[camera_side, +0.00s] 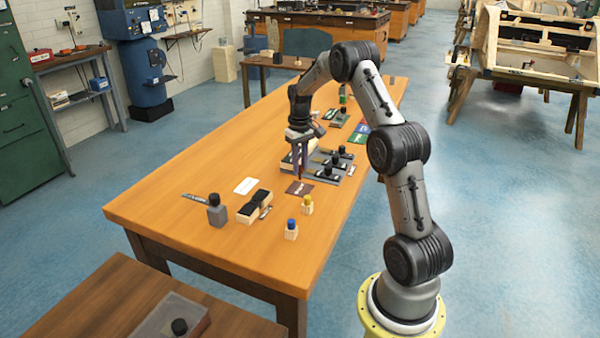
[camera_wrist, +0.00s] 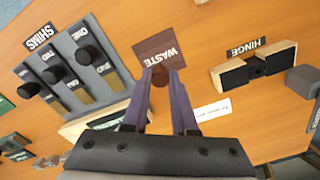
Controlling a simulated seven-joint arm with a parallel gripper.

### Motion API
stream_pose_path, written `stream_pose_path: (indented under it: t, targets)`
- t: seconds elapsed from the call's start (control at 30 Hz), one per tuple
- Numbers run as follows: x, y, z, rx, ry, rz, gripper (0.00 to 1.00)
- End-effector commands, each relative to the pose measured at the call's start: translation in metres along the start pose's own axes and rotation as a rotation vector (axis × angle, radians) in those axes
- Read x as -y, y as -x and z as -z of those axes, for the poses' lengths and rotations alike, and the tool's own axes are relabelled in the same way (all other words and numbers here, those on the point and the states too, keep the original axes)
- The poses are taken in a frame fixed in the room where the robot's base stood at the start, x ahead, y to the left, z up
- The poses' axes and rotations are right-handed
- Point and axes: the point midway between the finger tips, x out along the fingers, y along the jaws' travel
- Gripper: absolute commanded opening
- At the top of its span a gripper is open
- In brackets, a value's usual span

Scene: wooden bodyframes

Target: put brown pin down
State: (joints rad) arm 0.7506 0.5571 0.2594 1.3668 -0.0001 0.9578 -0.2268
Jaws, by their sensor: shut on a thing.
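My gripper (camera_side: 300,176) points down over the front middle of the long wooden table. In the wrist view its two purple fingers (camera_wrist: 160,86) are shut on a small brown pin (camera_wrist: 160,76). The brown pin is mostly hidden in the side view. A dark brown mat labelled WASTE (camera_wrist: 153,46) lies just beyond the fingertips, and it also shows under the gripper in the side view (camera_side: 299,188). I cannot tell whether the pin touches the mat.
A grey SHIMS tray (camera_wrist: 36,72) with several black-knobbed pieces stands beside the mat. A HINGE block (camera_wrist: 232,74) with black parts lies on the other side.

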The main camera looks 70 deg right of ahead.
Motion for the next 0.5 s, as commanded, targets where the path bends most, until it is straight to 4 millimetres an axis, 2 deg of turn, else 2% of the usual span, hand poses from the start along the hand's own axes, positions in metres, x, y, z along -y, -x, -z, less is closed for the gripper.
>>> stream_pose_path:
  t: [0.2, 0.5]
  targets:
    - [0.000, -0.029, 0.000, 0.002, 0.000, 0.001, 0.00]
    - [0.000, -0.031, 0.000, 0.000, 0.000, 0.000, 0.00]
